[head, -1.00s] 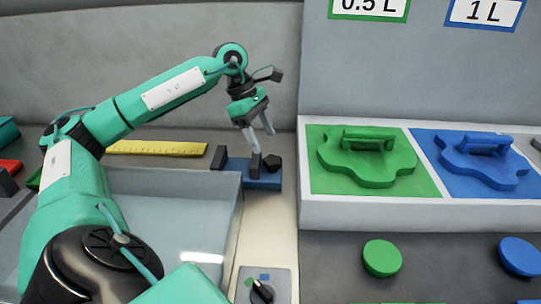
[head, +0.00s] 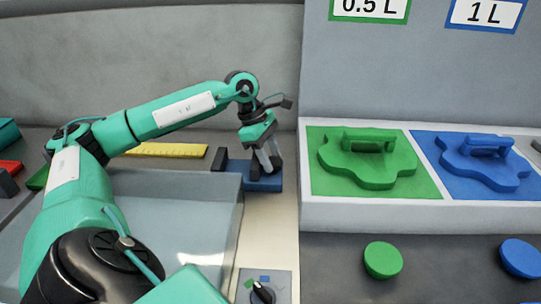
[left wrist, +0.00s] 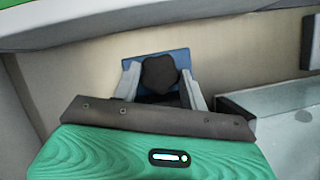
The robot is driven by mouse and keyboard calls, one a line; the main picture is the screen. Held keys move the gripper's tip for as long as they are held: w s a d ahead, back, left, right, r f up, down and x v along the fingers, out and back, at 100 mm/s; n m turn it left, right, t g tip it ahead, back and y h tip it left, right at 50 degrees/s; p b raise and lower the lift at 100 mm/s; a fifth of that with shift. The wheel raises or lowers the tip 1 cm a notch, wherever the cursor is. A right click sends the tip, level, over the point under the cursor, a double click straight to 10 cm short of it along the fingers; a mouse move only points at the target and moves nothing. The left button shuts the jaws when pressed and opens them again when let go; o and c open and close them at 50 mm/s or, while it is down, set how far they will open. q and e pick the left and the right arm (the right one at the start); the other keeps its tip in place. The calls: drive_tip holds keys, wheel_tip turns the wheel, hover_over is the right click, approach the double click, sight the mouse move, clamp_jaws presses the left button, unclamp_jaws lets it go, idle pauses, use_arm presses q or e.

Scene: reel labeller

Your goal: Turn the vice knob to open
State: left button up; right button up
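The vice is a small blue block (head: 262,184) with dark jaws on the bench behind the clear tray, left of the white stand. It also shows in the left wrist view as a blue base (left wrist: 150,58). Its black knob (left wrist: 160,73) is in the middle of the left wrist view; in the head view the fingers mostly cover it. My left gripper (head: 268,160) points down at the knob. In the left wrist view its grey fingers (left wrist: 160,82) are apart, one on each side of the knob, with narrow gaps. My right gripper is not in view.
A clear tray (head: 190,180) lies in front and left of the vice. A white stand (head: 330,212) with green (head: 368,160) and blue (head: 485,163) shaped pieces is to the right. A rotary switch (head: 262,291) is at the front. A yellow ruler (head: 165,150) lies behind.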

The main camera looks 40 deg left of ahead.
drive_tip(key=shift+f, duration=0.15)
use_arm(q)
drive_tip(key=n+b, duration=0.1)
drive_tip(key=n, duration=0.1)
drive_tip(key=shift+f+n+t+y+b, duration=0.1)
drive_tip(key=shift+n+t+y+b, duration=0.2)
drive_tip(key=shift+t, duration=0.1)
drive_tip(key=shift+s+d+n+t, duration=0.1)
drive_tip(key=shift+n+t, duration=0.2)
drive_tip(key=shift+n, duration=0.4)
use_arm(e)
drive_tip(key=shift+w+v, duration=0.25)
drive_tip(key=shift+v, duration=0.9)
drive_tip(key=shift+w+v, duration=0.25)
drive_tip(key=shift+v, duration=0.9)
use_arm(q)
drive_tip(key=o, duration=1)
drive_tip(key=shift+r, duration=0.2)
drive_tip(key=v, duration=1.3)
drive_tip(key=shift+s+r+p, duration=0.1)
drive_tip(key=shift+r+p, duration=0.25)
drive_tip(key=shift+p, duration=0.05)
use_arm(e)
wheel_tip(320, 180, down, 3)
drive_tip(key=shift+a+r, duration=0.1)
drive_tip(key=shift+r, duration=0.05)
